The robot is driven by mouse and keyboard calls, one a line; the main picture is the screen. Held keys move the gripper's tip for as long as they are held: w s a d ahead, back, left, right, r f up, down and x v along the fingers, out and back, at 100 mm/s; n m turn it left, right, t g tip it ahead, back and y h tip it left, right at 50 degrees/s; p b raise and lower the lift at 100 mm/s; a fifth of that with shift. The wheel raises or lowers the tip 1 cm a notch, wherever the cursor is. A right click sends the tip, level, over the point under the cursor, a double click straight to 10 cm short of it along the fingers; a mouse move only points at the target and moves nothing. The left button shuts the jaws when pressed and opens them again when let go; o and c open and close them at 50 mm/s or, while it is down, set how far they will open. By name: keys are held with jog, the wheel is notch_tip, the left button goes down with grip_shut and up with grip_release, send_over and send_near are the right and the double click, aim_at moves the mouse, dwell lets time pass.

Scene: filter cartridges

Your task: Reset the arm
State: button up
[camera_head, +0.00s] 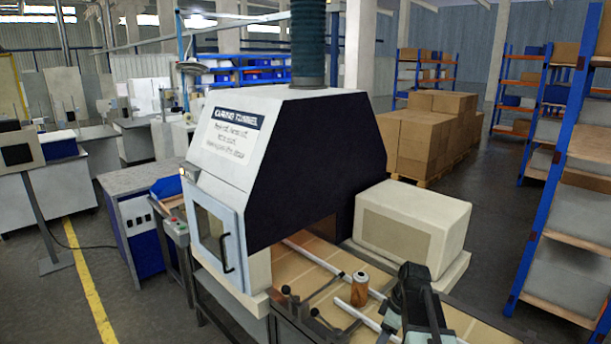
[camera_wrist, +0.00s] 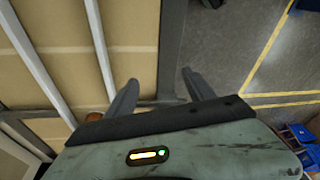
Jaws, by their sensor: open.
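My gripper (camera_wrist: 159,77) is open in the wrist view, its two dark fingers spread apart. No object shows between them; behind the gap are the conveyor's dark metal edge and the grey floor. In the head view my dark arm (camera_head: 418,305) is at the lower right, over the conveyor (camera_head: 310,283). An orange-brown filter cartridge (camera_head: 359,288) with a grey top stands upright on the conveyor, left of my arm and apart from it. A small brown patch (camera_wrist: 94,117) shows left of the left finger in the wrist view; I cannot tell what it is.
White rails (camera_head: 312,256) run along the conveyor into a white and black curing tunnel (camera_head: 290,150). A beige box-shaped unit (camera_head: 412,226) stands beside it. Blue-framed shelves (camera_head: 560,190) and stacked cartons (camera_head: 430,135) are behind at right. Floor with yellow lines (camera_wrist: 262,66) is open beside the conveyor.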

jog(key=s+a+f+m+h, duration=0.1)
jog(key=s+a+m+h, duration=0.1)
jog(key=s+a+m, duration=0.5)
jog(key=shift+a+f+m+g+h+b, duration=0.35)
jog(key=shift+a+m, duration=1.65)
jog(key=shift+a, duration=0.7)
jog(key=shift+s, duration=0.1)
jog(key=shift+c, duration=0.3)
